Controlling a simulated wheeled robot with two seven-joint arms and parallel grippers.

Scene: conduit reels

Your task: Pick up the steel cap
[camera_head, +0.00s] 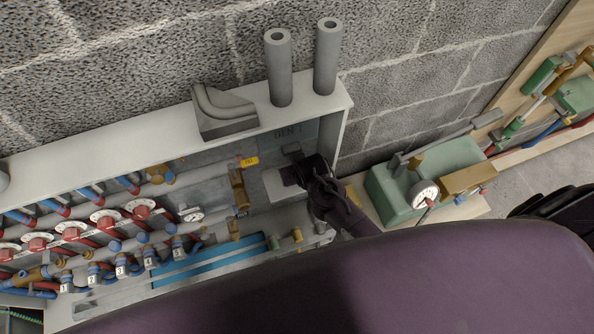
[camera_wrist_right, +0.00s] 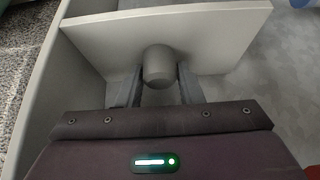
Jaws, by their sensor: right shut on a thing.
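The steel cap (camera_wrist_right: 160,66) is a short grey rounded cylinder in the right wrist view. It sits between the two fingers of my right gripper (camera_wrist_right: 157,92), which is shut on it. The cap's top end lies against or just in front of a pale grey panel (camera_wrist_right: 205,35); I cannot tell if they touch. In the head view my right gripper (camera_head: 289,167) reaches into the open right end of the pale cabinet (camera_head: 130,122), and the cap cannot be made out there. My left gripper is not in view.
Red and blue pipes and valves (camera_head: 103,217) crowd the cabinet to the left of the gripper. Two grey tubes (camera_head: 279,68) and a grey bent piece (camera_head: 222,108) stand on its top. A green unit with a gauge (camera_head: 424,193) stands close on the right.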

